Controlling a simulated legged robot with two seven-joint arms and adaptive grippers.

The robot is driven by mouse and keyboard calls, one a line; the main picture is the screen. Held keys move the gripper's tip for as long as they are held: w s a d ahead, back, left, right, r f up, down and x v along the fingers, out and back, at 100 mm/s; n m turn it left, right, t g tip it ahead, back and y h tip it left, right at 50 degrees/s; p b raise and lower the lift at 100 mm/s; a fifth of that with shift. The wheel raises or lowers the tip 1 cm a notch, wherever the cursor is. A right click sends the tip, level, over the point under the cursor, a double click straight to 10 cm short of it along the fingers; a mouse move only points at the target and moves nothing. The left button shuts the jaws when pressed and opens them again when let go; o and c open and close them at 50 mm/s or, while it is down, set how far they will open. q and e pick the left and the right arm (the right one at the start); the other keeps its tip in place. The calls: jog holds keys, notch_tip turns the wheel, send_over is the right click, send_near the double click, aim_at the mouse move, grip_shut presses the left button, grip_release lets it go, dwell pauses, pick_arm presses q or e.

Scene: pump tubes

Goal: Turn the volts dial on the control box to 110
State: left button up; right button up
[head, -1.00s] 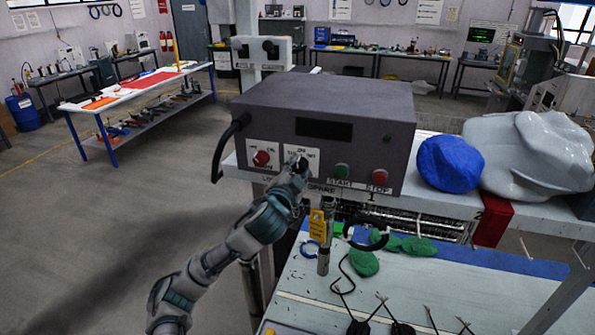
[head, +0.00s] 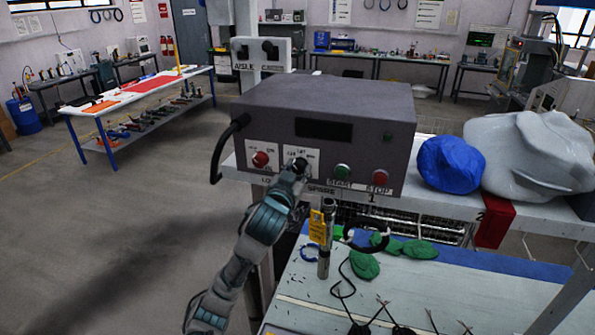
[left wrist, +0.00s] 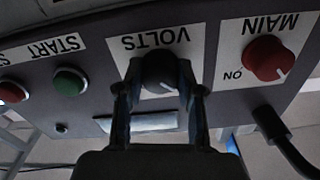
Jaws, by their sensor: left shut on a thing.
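The grey control box (head: 330,97) stands on the shelf in the head view. Its black volts dial (head: 299,166) sits on a white plate on the front face. My left gripper (head: 296,174) reaches it from below. In the left wrist view, which is upside down, the dial (left wrist: 160,72) lies between the two fingers of my left gripper (left wrist: 160,88), which are shut on it. A pale pointer mark shows faintly on the dial, but I cannot read its number. My right gripper is in neither view.
The red main knob (head: 261,159) is left of the dial. The green start button (head: 342,172) and red stop button (head: 379,178) are to its right. A black cable (head: 218,150) loops at the box's left side. A blue lump (head: 449,164) lies right of the box.

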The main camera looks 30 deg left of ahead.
pick_arm(q)
jog(key=shift+f, duration=0.3)
jog(key=o, duration=1.2)
jog(key=shift+c, duration=0.2)
jog(key=shift+r, duration=0.1)
jog(key=shift+s+r, duration=0.1)
jog(key=shift+s, duration=0.3)
jog(key=v, duration=1.1)
jog(key=shift+a, duration=0.1)
